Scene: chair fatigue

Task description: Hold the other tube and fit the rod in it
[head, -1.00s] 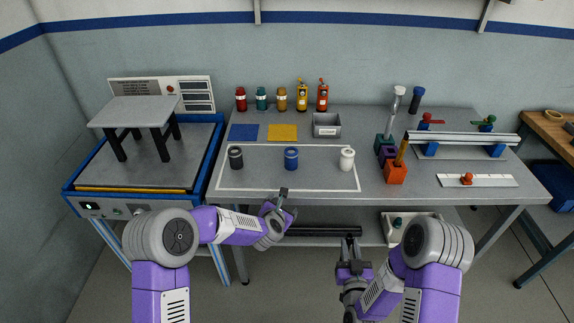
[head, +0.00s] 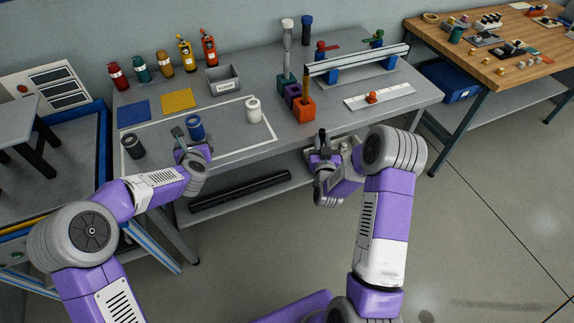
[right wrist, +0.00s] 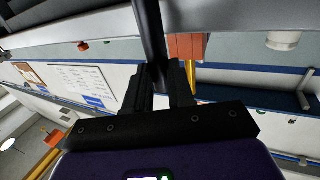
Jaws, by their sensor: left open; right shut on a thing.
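My right gripper (head: 322,148) is at the table's front edge, near the orange block (head: 305,112). It is shut on a dark rod (right wrist: 150,35), which runs away from the jaws in the right wrist view; in the head view the rod is mostly hard to make out. My left gripper (head: 184,145) is open at the front of the white-outlined area, just in front of the blue tube (head: 195,128); I cannot tell whether it touches it. A black tube (head: 132,146) stands to the left and a white tube (head: 253,110) to the right, both upright.
Orange, purple and green blocks stand in a row, with a yellow rod (head: 306,102) upright in the orange one. A rail (head: 360,58) on blue supports and a flat strip (head: 380,96) lie right. A long black bar (head: 240,190) lies on the lower shelf.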

